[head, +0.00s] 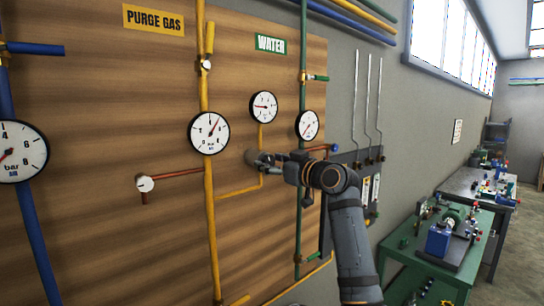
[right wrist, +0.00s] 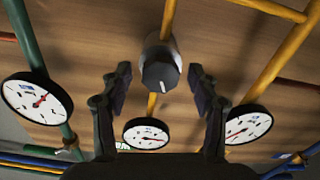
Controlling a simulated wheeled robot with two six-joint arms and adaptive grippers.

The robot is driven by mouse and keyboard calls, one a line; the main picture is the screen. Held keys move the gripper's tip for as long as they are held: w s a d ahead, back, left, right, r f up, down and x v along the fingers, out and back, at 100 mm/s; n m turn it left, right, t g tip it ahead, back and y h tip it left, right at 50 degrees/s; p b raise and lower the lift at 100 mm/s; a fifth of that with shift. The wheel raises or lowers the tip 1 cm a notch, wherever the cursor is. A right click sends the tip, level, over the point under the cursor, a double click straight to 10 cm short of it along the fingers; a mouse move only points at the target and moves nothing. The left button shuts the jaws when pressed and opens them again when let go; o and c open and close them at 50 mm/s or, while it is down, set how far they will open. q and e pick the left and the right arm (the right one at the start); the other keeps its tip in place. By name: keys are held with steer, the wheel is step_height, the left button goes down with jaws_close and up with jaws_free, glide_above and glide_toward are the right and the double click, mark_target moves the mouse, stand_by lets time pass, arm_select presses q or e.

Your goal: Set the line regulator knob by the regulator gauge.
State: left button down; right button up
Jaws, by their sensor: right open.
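The regulator knob, dark-faced on a grey round body, shows in the right wrist view (right wrist: 160,70) with a light mark on its face. In the head view its grey body (head: 251,157) is partly hidden by my gripper. The regulator gauge (head: 263,107), white-faced with a red needle, sits above the knob on a yellow pipe; it also shows in the right wrist view (right wrist: 147,133). My right gripper (head: 272,160) is open in front of the knob; in the right wrist view its fingers (right wrist: 160,88) stand either side of it, apart from it. My left gripper is out of view.
A larger gauge (head: 209,133) on the yellow pipe and another gauge (head: 307,124) by the green pipe flank the regulator. A green bench (head: 440,262) stands at the right.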

steer(key=c, duration=1.2)
steer(key=shift+m, duration=0.3)
steer(key=shift+m+b, duration=0.3)
steer(key=shift+m, duration=0.6)
steer(key=m, duration=0.2)
steer(key=shift+m, duration=0.3)
steer(key=m, duration=0.4)
steer(key=shift+m, duration=2)
steer(key=shift+f, duration=0.1)
